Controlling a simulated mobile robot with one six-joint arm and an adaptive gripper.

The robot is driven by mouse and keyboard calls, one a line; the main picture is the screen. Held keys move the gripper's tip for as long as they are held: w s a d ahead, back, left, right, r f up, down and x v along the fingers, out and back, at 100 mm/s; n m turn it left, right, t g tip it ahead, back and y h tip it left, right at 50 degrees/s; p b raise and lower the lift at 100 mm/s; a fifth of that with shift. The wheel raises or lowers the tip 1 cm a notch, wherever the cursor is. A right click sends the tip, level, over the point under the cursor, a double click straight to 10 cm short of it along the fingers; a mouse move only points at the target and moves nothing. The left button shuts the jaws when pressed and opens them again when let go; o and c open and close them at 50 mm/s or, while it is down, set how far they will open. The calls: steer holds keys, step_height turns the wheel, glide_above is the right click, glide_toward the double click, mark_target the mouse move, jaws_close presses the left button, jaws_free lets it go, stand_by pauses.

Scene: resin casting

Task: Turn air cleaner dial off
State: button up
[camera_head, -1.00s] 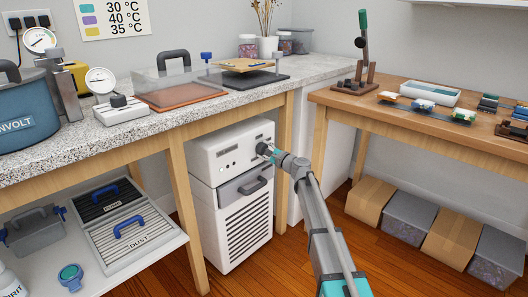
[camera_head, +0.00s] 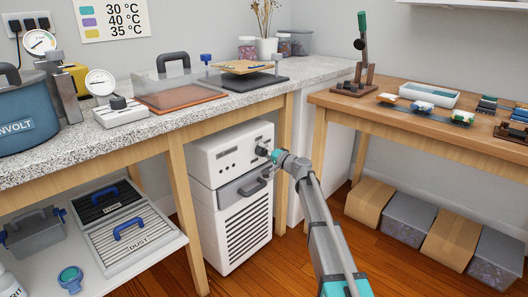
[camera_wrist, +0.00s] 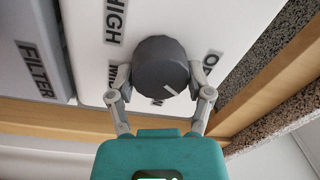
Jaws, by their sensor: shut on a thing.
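The air cleaner (camera_head: 232,195) is a white cabinet under the stone counter, with a louvred lower front. Its dark grey dial (camera_wrist: 158,66) fills the middle of the wrist view. A white line on the dial's face points to the lower right in that view. My gripper (camera_wrist: 161,80) is shut on the dial, one finger on each side. In the head view my gripper (camera_head: 272,154) reaches the dial at the panel's upper right. HIGH is readable on the panel; a label starting with O at the right is partly hidden by a finger, as are others.
A grey drawer with a handle (camera_head: 253,187) sits just below the dial. A wooden table leg (camera_head: 282,165) stands close to the right of the cleaner. The counter's wooden edge (camera_wrist: 280,80) runs near my gripper. Open floor (camera_head: 250,270) lies in front.

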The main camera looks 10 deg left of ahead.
steer(key=n, duration=0.6)
steer(key=shift+s+r, duration=0.1)
steer(key=shift+s, duration=0.05)
steer(key=shift+n, duration=0.4)
steer(key=o, duration=1.1)
steer(key=shift+o, duration=0.2)
steer(key=shift+m, duration=0.3)
